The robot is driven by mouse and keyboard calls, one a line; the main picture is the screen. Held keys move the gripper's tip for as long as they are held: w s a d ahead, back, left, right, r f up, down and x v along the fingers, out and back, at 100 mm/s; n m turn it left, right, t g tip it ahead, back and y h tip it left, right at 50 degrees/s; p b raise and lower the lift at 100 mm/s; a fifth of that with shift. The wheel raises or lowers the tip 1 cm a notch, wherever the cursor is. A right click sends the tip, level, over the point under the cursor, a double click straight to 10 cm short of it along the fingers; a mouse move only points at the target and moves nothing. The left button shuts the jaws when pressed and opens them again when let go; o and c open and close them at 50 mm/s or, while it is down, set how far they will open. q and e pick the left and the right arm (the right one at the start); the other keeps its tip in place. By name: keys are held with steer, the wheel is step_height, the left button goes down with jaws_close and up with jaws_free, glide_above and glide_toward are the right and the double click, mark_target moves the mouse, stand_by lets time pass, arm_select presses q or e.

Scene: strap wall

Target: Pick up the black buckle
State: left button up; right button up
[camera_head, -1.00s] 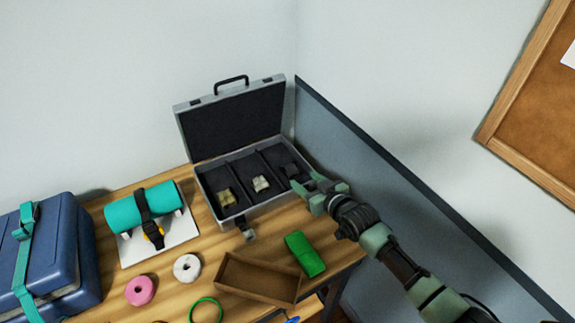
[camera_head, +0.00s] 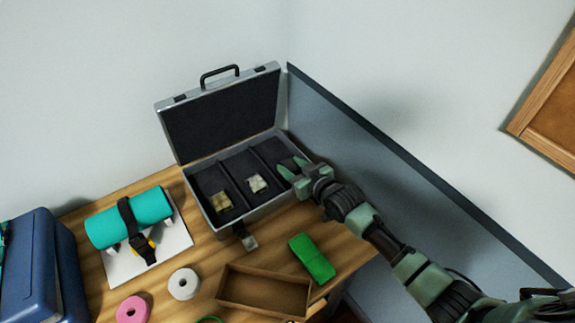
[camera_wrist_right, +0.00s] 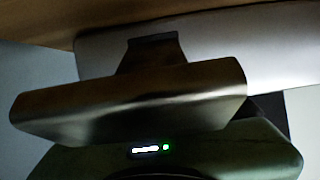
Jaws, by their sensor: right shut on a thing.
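The open silver case (camera_head: 262,212) stands on the wooden table with its lid up, and its dark inside is split into three compartments. A gold buckle (camera_head: 221,201) lies in the left compartment and a silver buckle (camera_head: 257,184) in the middle one. My right gripper (camera_head: 287,168) reaches into the right compartment from the right and is shut on the black buckle, which its fingers mostly hide in the head view. The right wrist view is dark and close, with a wide metallic block across it; the buckle cannot be made out there. My left gripper is not in view.
In front of the case are a green block (camera_head: 312,257) and an empty brown tray (camera_head: 262,310). A teal roll with a black strap (camera_head: 140,225), white and pink tape rolls and a blue box (camera_head: 40,270) are at left. A wall stands close behind and right.

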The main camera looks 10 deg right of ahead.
steer(key=shift+w+f, duration=0.1)
jaws_close()
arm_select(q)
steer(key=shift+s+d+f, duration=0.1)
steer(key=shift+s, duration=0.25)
arm_select(e)
steer(key=shift+a, duration=0.1)
